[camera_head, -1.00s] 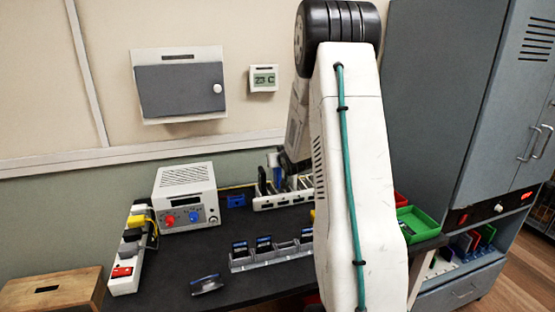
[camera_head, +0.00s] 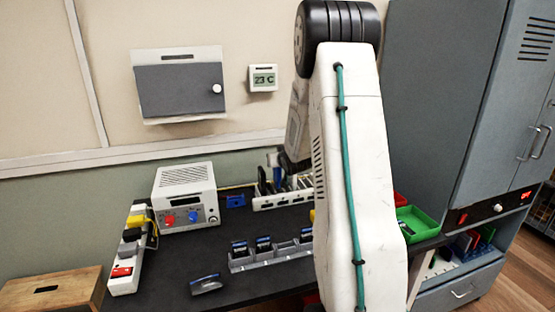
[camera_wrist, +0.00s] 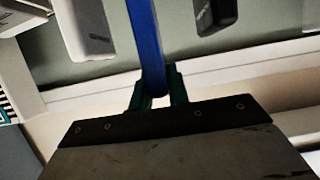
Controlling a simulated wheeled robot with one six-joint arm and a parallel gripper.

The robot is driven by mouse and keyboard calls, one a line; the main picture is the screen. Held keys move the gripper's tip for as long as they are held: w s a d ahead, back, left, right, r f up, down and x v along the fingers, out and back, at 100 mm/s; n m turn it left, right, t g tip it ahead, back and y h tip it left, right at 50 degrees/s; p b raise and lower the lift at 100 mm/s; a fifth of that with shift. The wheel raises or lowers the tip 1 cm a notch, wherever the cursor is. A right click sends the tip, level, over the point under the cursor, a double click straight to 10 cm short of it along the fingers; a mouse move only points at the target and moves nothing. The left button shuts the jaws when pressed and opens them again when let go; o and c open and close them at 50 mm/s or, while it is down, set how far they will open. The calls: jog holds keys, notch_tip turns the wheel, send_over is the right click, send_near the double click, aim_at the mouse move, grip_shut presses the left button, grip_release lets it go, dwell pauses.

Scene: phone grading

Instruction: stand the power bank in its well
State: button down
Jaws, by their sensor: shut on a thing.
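My gripper (camera_wrist: 158,78) is shut on a narrow blue slab (camera_wrist: 147,40), seen edge-on between its green fingers in the wrist view. In the head view the blue slab (camera_head: 276,172) shows at the back of the table by a white slotted rack (camera_head: 268,204); my arm hides much of this area. I cannot tell whether the slab is the power bank, or whether it touches the rack. A grey tray of wells (camera_head: 240,266) stands nearer, with dark blue-topped items (camera_head: 239,248) upright in some wells. Its right end is hidden by my arm.
A dark curved item (camera_head: 206,285) lies on the table's front. A white instrument box (camera_head: 184,180) and a power strip (camera_head: 127,270) stand at left. A green bin (camera_head: 420,222) is at right. Bare dark table (camera_head: 185,255) lies left of the tray.

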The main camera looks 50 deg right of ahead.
aim_at(280, 170)
jog(key=shift+f, duration=2.3)
jog(key=c, duration=1.3)
grip_release()
jog(key=shift+f, duration=0.1)
jog(key=shift+s, duration=0.1)
